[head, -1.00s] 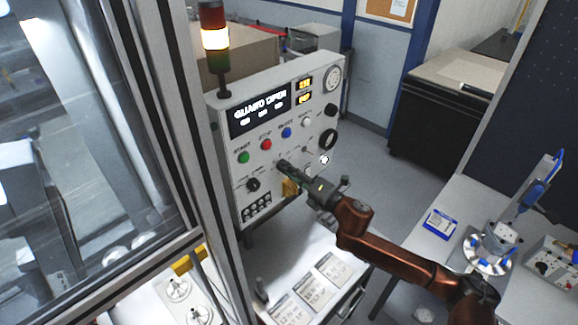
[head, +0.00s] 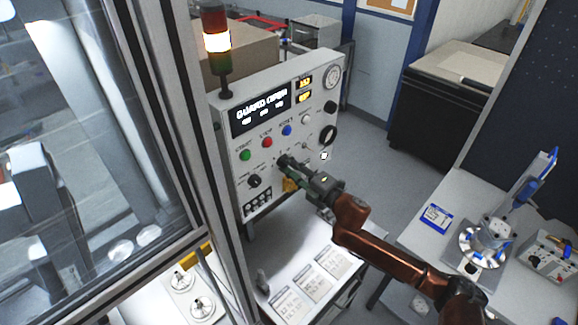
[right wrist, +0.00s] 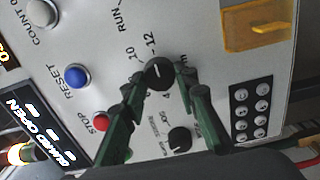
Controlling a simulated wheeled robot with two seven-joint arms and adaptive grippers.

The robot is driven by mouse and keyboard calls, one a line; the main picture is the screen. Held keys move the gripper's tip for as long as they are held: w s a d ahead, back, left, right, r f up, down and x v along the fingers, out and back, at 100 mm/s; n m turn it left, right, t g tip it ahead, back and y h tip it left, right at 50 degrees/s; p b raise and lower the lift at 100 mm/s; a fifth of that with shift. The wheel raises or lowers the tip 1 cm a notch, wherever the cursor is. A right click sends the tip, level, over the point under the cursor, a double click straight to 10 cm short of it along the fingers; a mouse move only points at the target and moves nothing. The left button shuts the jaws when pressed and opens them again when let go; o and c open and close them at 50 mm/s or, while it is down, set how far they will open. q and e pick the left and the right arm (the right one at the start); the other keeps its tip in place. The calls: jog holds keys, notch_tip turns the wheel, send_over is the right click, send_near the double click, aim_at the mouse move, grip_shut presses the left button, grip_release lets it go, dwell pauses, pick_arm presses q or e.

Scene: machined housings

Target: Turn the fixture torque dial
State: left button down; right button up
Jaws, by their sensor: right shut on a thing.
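The control panel (head: 240,150) stands upright in the middle of the head view. The torque dial (right wrist: 158,72) is a dark round knob with a light pointer line, amid printed numbers such as 4, 10 and 12 in the right wrist view. My right gripper (right wrist: 162,80) has its green, dark-tipped fingers on both sides of this dial and is shut on it. In the head view my right gripper (head: 284,162) reaches the panel's lower middle and hides the dial. My left gripper is not in view.
A second black knob (right wrist: 180,139) sits close by the fingers. Stop (right wrist: 100,121) and reset (right wrist: 76,77) buttons and a yellow bracket (right wrist: 255,28) are also near. A glazed frame stands left of the panel. A table with a round fixture (head: 486,247) is at right.

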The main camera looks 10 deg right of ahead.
jog(key=o, duration=1.2)
jog(key=shift+w, duration=0.1)
jog(key=shift+c, duration=0.2)
jog(key=v, duration=1.2)
